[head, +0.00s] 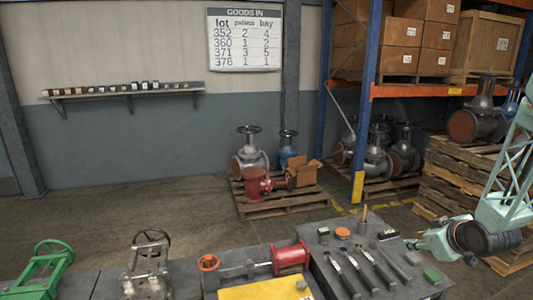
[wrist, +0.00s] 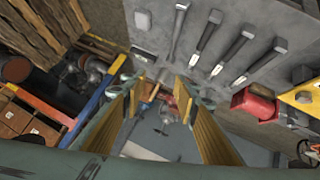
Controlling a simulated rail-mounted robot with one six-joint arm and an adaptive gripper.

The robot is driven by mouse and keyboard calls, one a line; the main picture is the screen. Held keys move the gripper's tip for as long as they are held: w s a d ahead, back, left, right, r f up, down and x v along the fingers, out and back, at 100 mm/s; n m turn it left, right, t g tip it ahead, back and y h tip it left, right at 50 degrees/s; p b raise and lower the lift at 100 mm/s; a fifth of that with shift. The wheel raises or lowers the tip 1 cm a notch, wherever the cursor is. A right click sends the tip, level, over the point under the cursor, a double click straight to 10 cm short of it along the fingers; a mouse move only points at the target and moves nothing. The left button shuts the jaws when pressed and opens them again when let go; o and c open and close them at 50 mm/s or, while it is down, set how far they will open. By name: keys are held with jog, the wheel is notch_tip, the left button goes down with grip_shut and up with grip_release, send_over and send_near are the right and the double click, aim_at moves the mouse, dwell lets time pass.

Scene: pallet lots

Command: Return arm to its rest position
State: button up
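My gripper (head: 418,243) is at the right of the head view, on my teal arm, above the right end of the grey workbench (head: 325,262). In the wrist view, the two yellow-lined fingers of my gripper (wrist: 163,88) stand apart with a clear gap between them. Nothing is held between them. The floor and a pallet area with valves show beyond the gap.
Chisel-like tools (head: 383,268) and a green block (head: 432,276) lie on the bench near my gripper. A red vise-like tool (head: 290,257) is left of them. Stacked pallets (head: 455,180) and a blue-orange rack (head: 366,100) stand behind. Open floor lies left (head: 130,215).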

jog(key=s+a+r+m+g+h, duration=0.1)
jog(key=s+a+r+g, duration=0.1)
jog(key=s+a+r, duration=0.7)
jog(key=s+a+r+m+g+h, duration=0.1)
jog(key=s+a+r+m, duration=0.1)
jog(key=s+a+r, duration=0.55)
jog(key=s+a+r+g+y, duration=0.1)
jog(key=s+a+r, duration=0.2)
jog(key=s, duration=0.7)
jog(key=s+a+r+m+g, duration=0.1)
jog(key=s+a+r, duration=0.3)
jog(key=s, duration=0.6)
jog(key=s+a+r+y, duration=0.1)
jog(key=s+a+r, duration=0.2)
jog(key=s+a, duration=0.4)
jog(key=s, duration=0.3)
jog(key=shift+s+a+r+g+y, duration=0.2)
jog(key=shift+g+y, duration=0.1)
jog(key=shift+g, duration=0.1)
